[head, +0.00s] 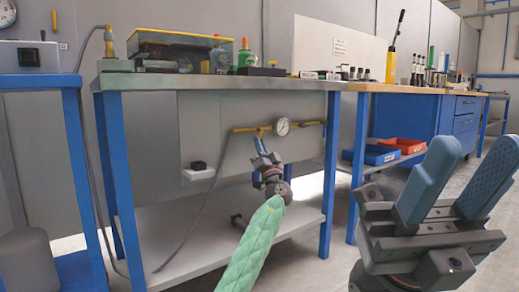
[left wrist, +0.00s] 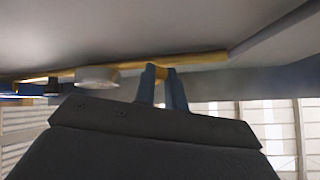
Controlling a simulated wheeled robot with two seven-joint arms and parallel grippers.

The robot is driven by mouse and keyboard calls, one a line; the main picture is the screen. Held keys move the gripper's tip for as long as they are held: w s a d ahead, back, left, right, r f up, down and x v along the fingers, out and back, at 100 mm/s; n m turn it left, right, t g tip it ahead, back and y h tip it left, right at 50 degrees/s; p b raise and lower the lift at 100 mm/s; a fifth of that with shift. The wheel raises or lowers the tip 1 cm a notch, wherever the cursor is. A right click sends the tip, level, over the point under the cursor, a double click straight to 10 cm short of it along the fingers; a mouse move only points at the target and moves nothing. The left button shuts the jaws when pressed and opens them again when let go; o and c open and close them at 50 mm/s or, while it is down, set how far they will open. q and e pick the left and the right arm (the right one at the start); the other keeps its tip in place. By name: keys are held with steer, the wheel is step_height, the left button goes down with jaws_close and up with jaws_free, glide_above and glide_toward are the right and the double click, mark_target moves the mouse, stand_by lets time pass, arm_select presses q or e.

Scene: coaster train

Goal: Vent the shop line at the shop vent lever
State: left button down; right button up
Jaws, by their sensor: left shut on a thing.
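The shop vent lever (head: 260,132) is a small yellow handle on the yellow pipe (head: 243,129) under the grey-topped bench. My left gripper (head: 262,146) is up at it from below, its blue fingers shut on the lever. In the left wrist view the lever (left wrist: 161,72) shows between the two blue fingertips, close to the pipe (left wrist: 200,60). The lever's exact angle is hard to tell. A round white gauge (head: 282,127) sits just right of the lever. My right gripper (head: 460,165) is open and empty at the right, fingers pointing up.
The bench top (head: 225,82) lies just above the pipe and its blue legs (head: 330,175) stand either side. A lower white shelf (head: 190,235) is below. A grey hose (head: 190,235) runs down at the left. Blue (head: 372,154) and red (head: 405,145) bins stand at right.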

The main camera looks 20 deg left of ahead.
arm_select(q)
steer(key=shift+w+d+f+n+g+y+b, duration=0.15)
steer(key=shift+w+n+g+y, duration=0.1)
steer(key=shift+n+g+y, duration=1.2)
steer(key=shift+w+d+n+g+y+b, duration=0.1)
steer(key=shift+w+d+n+g+y, duration=0.3)
steer(key=shift+n+g, duration=1.15)
steer(key=shift+w+a+f+n+g+y+b, duration=0.15)
steer(key=shift+n+g+y, duration=0.9)
steer(key=shift+n, duration=1.05)
steer(key=shift+d+r, duration=0.1)
steer(key=shift+d, duration=0.05)
steer(key=c, duration=1.5)
jaws_free()
steer(key=shift+o, duration=0.2)
steer(key=p+v, duration=0.4)
steer(key=v, duration=0.4)
